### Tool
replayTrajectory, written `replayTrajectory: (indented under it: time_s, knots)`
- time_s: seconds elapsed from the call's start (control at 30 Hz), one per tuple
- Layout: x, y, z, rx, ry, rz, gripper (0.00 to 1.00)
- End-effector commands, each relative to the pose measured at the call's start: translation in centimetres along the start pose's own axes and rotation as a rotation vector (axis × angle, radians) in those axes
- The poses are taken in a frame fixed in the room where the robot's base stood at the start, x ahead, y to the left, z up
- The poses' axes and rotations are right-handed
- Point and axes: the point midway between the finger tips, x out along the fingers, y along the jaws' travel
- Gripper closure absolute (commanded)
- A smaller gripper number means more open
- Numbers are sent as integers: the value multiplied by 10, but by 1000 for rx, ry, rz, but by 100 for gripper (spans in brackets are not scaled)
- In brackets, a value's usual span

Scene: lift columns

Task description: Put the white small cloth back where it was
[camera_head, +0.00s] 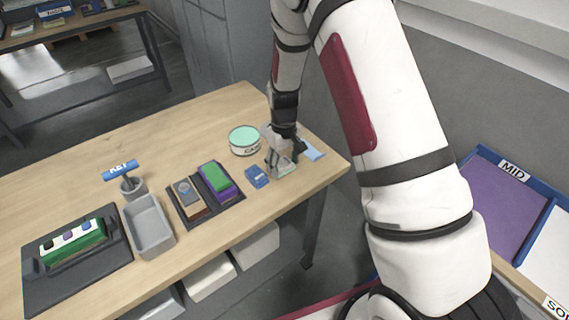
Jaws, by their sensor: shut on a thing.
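My gripper (284,158) is over the right end of the wooden table, pointing down. It is shut on a pale, whitish piece that looks like the white small cloth (283,170), low at or just above the tabletop. The fingers hide part of it, and I cannot tell whether it touches the table. A light blue folded cloth (314,153) lies just right of the gripper. A small blue item (257,176) lies just left of it.
A round tin with a mint top (244,140) stands behind left of the gripper. Further left are a dark tray (208,218) with two blocks, a grey bin (149,226), a blue-handled tool (121,168) and a black tray (42,297). The wooden table (195,130) is bare behind.

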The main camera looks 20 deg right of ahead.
Motion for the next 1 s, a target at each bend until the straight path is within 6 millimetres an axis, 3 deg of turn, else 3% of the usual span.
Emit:
replayTrajectory:
  time_s: [0.47, 0.5, 0.83, 1.0]
  knots:
    - [9, 0, 0, 1, 0, 0, 68]
    - [8, 0, 0, 1, 0, 0, 34]
    - [7, 0, 0, 1, 0, 0, 34]
    - [-7, 0, -1, 0, 4, 1, 34]
